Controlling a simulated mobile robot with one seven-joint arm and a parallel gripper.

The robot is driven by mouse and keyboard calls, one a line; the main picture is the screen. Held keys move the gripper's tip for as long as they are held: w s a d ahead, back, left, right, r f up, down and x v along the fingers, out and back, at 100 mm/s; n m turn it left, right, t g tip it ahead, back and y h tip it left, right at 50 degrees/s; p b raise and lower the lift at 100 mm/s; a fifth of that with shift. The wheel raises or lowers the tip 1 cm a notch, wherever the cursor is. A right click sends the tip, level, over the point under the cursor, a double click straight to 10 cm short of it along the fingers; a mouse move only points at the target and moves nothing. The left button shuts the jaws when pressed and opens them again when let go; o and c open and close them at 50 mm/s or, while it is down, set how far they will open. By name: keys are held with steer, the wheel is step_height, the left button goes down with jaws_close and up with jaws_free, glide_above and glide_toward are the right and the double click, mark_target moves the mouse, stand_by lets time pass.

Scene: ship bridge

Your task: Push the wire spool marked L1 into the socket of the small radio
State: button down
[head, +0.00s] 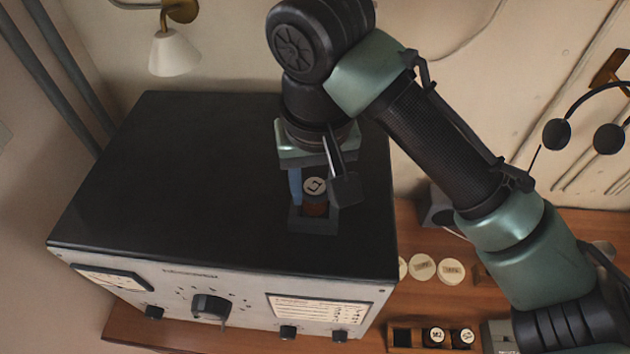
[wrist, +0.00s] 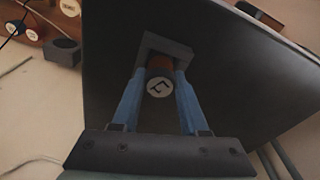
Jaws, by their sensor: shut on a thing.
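The wire spool (head: 315,207) has a brown body and a pale top label with a dark mark, hard to read in the head view. In the wrist view the spool (wrist: 159,88) shows a mark like an L. A black-topped radio (head: 190,180) with a pale front panel stands at left. A dark square socket (head: 313,226) is on its top; it also shows in the wrist view (wrist: 166,43). My gripper (head: 317,190), with blue fingers, is shut on the spool. The spool is upright at the socket, its lower end hidden; I cannot tell how deep it sits.
A wooden rack (head: 403,337) at lower right has an empty slot and spools marked M2 (head: 434,336) and S2 (head: 463,337). A lamp (head: 173,52) hangs above the radio's back left. A headset (head: 557,134) hangs at right.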

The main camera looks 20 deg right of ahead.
steer(key=shift+c, duration=1.8)
jaws_free()
step_height(320, 180, up, 13)
steer(key=s+b, duration=0.1)
steer(key=b, duration=0.1)
steer(key=shift+s, duration=0.25)
steer(key=shift+a+f, duration=0.1)
steer(key=shift+a, duration=0.1)
